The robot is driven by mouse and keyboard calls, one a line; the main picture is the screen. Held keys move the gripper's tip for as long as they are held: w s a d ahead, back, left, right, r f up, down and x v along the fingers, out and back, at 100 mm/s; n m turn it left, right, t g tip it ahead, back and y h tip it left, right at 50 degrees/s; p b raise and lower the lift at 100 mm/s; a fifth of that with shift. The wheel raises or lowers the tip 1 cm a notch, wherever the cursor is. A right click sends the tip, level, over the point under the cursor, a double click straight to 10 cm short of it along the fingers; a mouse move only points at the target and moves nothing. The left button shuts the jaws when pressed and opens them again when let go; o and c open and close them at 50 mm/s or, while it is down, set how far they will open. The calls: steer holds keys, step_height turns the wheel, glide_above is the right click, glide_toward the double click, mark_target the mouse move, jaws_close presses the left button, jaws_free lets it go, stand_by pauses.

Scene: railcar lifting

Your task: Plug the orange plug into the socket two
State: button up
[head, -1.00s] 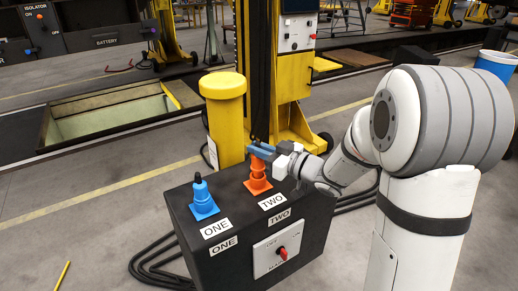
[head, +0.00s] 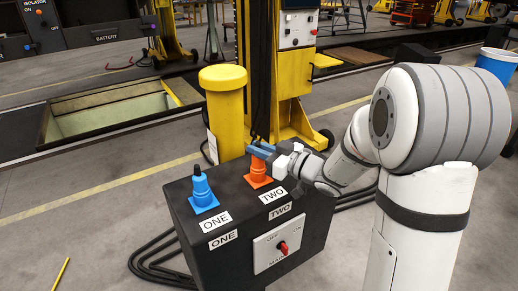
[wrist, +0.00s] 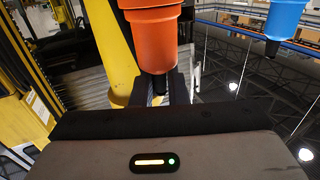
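The orange plug (head: 259,166) stands upright at the orange socket two (head: 258,183) on the dark box, behind the TWO labels. In the head view they look joined; I cannot tell how deep the plug sits. My gripper (head: 262,149) is at its top, reaching in from the right. In the wrist view the orange plug (wrist: 154,38) fills the top middle. Its dark stem runs between the fingers (wrist: 160,88), which look closed on it, though the contact is partly hidden.
A blue plug (head: 201,186) stands in socket one to the left, also in the wrist view (wrist: 287,16). The dark box (head: 215,260) carries a red switch (head: 283,247). A yellow post (head: 224,115) and lifting column (head: 293,105) stand close behind. An open pit (head: 110,110) lies left.

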steer(key=o, duration=0.5)
steer(key=shift+d, duration=0.1)
steer(key=v, duration=0.7)
steer(key=shift+s+d+r+b, duration=0.1)
steer(key=shift+s+d+b, duration=0.15)
steer(key=shift+d+b, duration=0.05)
